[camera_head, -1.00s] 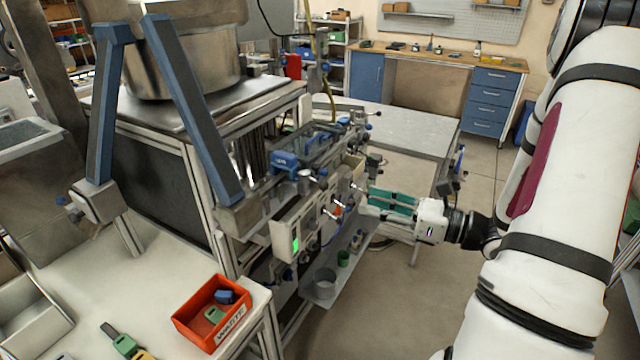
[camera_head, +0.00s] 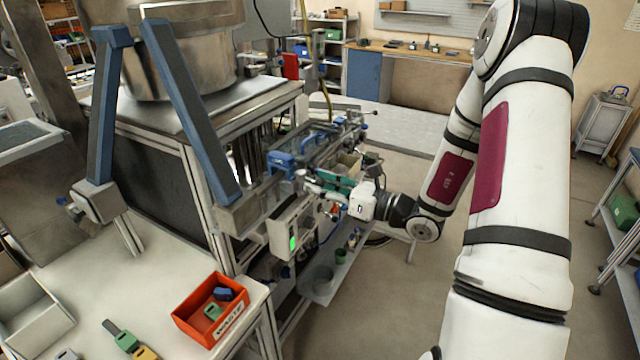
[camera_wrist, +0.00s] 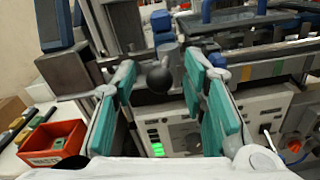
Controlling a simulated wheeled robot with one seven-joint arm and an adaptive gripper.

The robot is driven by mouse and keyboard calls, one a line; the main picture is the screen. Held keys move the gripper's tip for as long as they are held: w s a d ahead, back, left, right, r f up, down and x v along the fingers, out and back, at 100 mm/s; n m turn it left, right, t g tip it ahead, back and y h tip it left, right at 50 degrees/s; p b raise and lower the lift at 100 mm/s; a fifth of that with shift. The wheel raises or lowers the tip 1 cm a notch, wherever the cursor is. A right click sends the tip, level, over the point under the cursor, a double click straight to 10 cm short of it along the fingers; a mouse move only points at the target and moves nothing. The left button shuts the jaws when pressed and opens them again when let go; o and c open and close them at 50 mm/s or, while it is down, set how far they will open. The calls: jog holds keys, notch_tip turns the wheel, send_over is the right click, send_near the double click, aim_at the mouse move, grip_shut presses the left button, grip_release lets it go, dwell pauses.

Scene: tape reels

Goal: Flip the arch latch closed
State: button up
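My gripper (camera_head: 312,181) is open, with teal finger pads, at the front of the machine's rail in the head view. In the wrist view my gripper (camera_wrist: 160,74) has its two fingers wide apart. A dark ball knob (camera_wrist: 160,79) shows between the fingertips, with gaps on both sides; contact is not seen. A blue arch-shaped piece (camera_head: 281,163), which may be the arch latch, sits on the rail just behind and left of the gripper. A blue block (camera_wrist: 160,21) stands beyond the knob in the wrist view. Whether the latch is open cannot be told.
A control box (camera_head: 290,230) with a green display hangs below the rail, close under my gripper. An orange waste bin (camera_head: 195,331) stands on the white bench at lower left. Blue posts (camera_head: 190,110) rise left of the rail.

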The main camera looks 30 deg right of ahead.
jog(key=shift+w+a, duration=0.25)
jog(key=shift+w, duration=0.1)
jog(key=shift+c, duration=0.5)
grip_shut()
jog(key=shift+w+d+n+g+y, duration=0.25)
jog(key=shift+d+n+g+y, duration=0.2)
jog(key=shift+n+g+y, duration=0.5)
jog(key=shift+d+n+g+y+b, duration=0.15)
jog(key=shift+n+g+y+b, duration=0.25)
jog(key=shift+y, duration=0.45)
jog(key=shift+o, duration=0.5)
grip_release()
jog(key=shift+d, duration=0.1)
